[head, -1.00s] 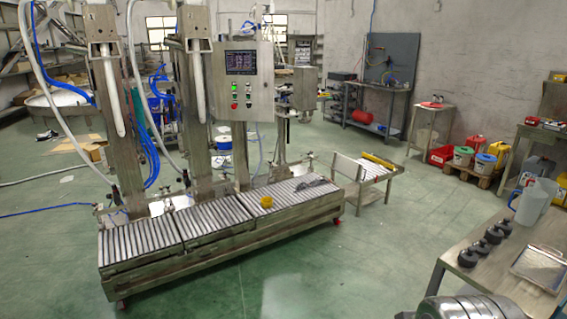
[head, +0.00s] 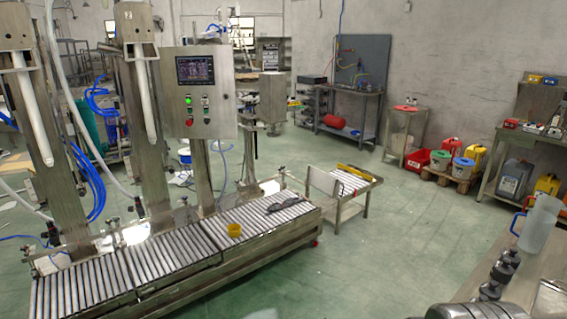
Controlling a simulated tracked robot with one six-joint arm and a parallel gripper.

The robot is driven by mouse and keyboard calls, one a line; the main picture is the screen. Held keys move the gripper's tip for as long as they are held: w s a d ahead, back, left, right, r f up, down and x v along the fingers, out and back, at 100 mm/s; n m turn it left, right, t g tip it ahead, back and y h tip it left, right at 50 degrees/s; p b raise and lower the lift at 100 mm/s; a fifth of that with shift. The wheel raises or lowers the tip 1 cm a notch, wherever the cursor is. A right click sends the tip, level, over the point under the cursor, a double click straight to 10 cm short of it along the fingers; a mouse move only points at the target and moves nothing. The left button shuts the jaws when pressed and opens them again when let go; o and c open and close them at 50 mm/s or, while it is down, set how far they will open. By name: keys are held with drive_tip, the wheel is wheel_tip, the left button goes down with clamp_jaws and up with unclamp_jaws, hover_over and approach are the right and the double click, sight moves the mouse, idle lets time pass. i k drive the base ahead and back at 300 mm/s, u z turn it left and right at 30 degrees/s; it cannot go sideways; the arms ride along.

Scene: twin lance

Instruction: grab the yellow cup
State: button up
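The yellow cup (head: 234,230) is small and stands on the roller conveyor (head: 184,262), near its front edge and right of its middle. A dark grey object (head: 283,203) lies behind and to the right of the cup on the same rollers. My gripper is not seen in the head view. A rounded metal form at the bottom right may be part of me; I cannot tell.
A control cabinet (head: 199,92) and tall metal columns stand behind the conveyor. A small roller table (head: 345,190) stands at its right end. A workbench (head: 470,283) with a clear jug (head: 540,224) is at the right. Green floor (head: 370,265) is free between them.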

sight(234, 229)
drive_tip(key=i, duration=1.85)
drive_tip(key=u, duration=0.6)
drive_tip(key=i, duration=0.75)
drive_tip(key=u, duration=0.75)
drive_tip(key=i, duration=0.6)
drive_tip(key=u, duration=0.7)
drive_tip(key=i, duration=0.6)
drive_tip(key=u, duration=0.35)
